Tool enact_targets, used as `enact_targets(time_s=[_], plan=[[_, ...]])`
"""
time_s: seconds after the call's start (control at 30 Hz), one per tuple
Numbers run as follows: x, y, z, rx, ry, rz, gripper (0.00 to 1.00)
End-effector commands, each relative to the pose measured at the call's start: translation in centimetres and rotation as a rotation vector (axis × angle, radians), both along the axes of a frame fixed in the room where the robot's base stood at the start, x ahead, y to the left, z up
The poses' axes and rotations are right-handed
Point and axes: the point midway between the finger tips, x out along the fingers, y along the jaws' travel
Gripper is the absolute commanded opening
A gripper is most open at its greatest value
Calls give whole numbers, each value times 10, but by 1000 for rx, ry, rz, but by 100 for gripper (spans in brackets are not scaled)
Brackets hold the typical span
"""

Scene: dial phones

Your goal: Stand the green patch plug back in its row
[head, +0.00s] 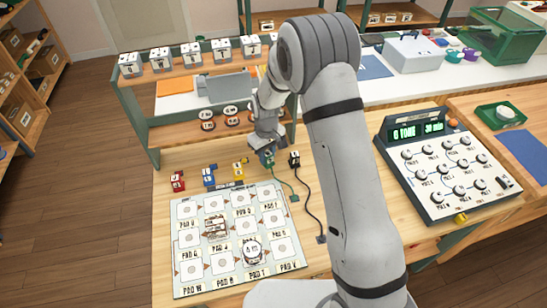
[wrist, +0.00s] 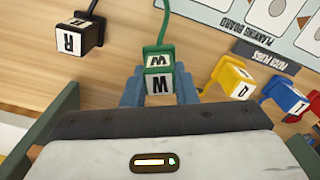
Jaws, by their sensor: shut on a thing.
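The green patch plug (head: 269,160), marked W, is between the two fingers of my gripper (head: 265,152), which is shut on it. The blue plug (head: 209,177) and the red plug (head: 178,182) stand farther left. I cannot tell whether the green plug's base touches the table.
The planning board (head: 180,246) with its pads and a few pieces lies in front of the plugs. A keyed console (head: 443,165) stands at the right. A wooden shelf (head: 180,132) with phone-like blocks on top stands behind. My arm crosses the middle of the head view.

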Motion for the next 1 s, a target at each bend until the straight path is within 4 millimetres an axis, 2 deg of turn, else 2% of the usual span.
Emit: enact_targets(time_s=[0.13,0.5,0.53,0.77,1.0], plan=[[-1,1,-19,-1,3,3,3],[-1,2,-27,-1,1,4,3],[-1,2,-25,0,0,4,28],[-1,2,-25,-1,1,4,46],[-1,3,-24,-1,1,5,48]])
